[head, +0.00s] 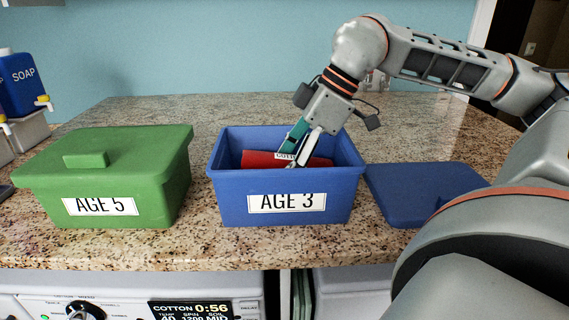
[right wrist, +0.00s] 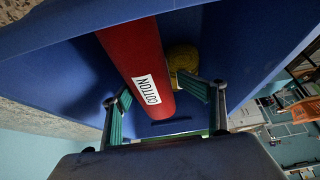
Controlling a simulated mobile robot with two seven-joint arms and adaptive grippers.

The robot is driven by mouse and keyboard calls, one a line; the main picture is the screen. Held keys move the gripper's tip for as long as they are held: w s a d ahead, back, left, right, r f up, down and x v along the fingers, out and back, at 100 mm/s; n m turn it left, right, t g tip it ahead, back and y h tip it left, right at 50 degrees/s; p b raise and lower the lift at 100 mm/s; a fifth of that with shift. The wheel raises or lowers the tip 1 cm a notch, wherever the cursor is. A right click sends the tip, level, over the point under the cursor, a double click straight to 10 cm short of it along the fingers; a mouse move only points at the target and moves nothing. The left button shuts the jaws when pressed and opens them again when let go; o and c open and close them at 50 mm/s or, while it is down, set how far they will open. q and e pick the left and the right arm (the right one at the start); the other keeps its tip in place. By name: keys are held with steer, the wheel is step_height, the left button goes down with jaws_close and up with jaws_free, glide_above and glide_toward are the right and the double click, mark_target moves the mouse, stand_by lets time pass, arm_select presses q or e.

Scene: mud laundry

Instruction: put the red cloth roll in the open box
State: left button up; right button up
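The red cloth roll (head: 258,160), with a white COTTON label, lies inside the open blue AGE 3 box (head: 228,188). In the right wrist view the roll (right wrist: 130,45) lies between the spread fingers, with a gap on both sides. My right gripper (head: 292,158) reaches down into the box from above, open, its fingertips partly hidden by the box's front wall. It also shows in the right wrist view (right wrist: 164,95). My left gripper is not in view.
A yellow item (right wrist: 184,57) lies in the box beside the roll. A closed green AGE 5 box (head: 110,170) stands to the left. A blue lid (head: 415,190) lies on the counter to the right. Soap bottles (head: 20,85) stand at far left. The counter behind is clear.

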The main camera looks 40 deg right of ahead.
steer(key=shift+r, duration=0.15)
steer(key=shift+r+p, duration=0.65)
steer(key=shift+p, duration=0.3)
steer(key=shift+d+r, duration=0.15)
steer(key=shift+r, duration=0.2)
steer(key=b+v, duration=0.1)
steer(key=v, duration=1)
steer(key=shift+s+b, duration=0.15)
steer(key=shift+b, duration=0.2)
steer(key=shift+r, duration=0.1)
